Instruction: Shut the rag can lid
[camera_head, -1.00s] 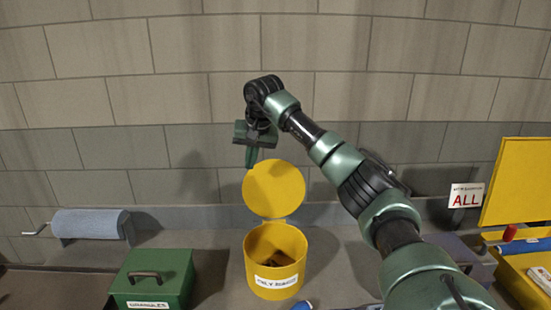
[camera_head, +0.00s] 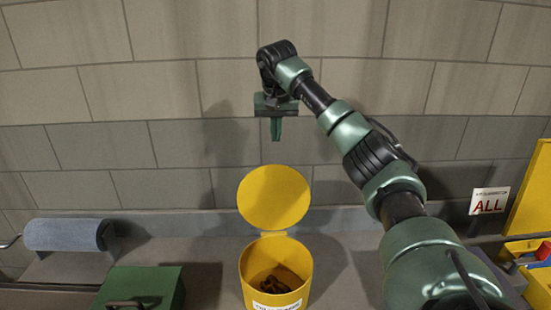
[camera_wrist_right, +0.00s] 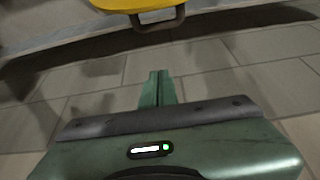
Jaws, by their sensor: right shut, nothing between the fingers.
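The yellow rag can (camera_head: 252,268) stands on the bench with dark brown rags (camera_head: 276,281) inside. Its round yellow lid (camera_head: 273,196) stands open and upright at the back of the can. My right gripper (camera_head: 276,137) is shut and empty, pointing down above the lid and apart from it in the head view. In the right wrist view, the shut fingers (camera_wrist_right: 158,88) show against the wall, and part of the yellow lid (camera_wrist_right: 130,4) with a dark handle (camera_wrist_right: 160,20) shows at the top. My left gripper is not in view.
A green box (camera_head: 150,284) with a handle stands left of the can, and a blue paper roll (camera_head: 65,235) lies behind it. A yellow box (camera_head: 540,285) and a sign (camera_head: 488,201) are at the right. The block wall (camera_head: 180,90) is close behind.

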